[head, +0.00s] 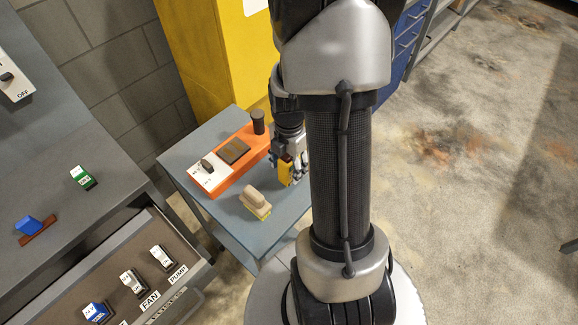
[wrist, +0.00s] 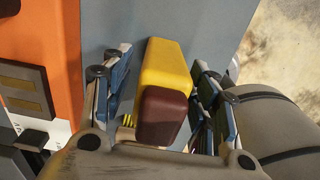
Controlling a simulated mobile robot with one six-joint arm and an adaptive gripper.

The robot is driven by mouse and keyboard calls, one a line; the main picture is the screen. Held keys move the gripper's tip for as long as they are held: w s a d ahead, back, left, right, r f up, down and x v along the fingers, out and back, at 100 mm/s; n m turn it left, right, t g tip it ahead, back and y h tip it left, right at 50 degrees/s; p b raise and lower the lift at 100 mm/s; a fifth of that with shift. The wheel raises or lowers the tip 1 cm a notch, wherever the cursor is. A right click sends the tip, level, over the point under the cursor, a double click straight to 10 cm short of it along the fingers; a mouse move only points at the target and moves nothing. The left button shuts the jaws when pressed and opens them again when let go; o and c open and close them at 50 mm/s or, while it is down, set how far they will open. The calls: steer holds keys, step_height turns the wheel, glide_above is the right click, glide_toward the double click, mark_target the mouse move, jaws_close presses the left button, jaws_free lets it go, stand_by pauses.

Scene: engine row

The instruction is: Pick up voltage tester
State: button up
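The voltage tester appears to be the yellow block with a dark red end (wrist: 167,65) in the wrist view. It lies on the grey-blue table top. In the head view its yellow side (head: 286,171) shows at the fingers, partly hidden by them. My gripper (wrist: 161,62) has one finger on each side of it. A narrow gap shows at the left finger, and the right finger is very close to the block. The fingers look open around it. My gripper (head: 291,168) is also seen low over the table in the head view.
An orange panel (head: 221,183) with a switch and dark parts lies left of my gripper on the small table (head: 180,153). A tan-handled brush or block (head: 256,204) lies in front. A drawer with labelled switches (head: 133,277) stands open at lower left. A yellow cabinet (head: 215,55) stands behind.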

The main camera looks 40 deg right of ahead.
steer(key=c, duration=1.1)
steer(key=shift+r, duration=0.1)
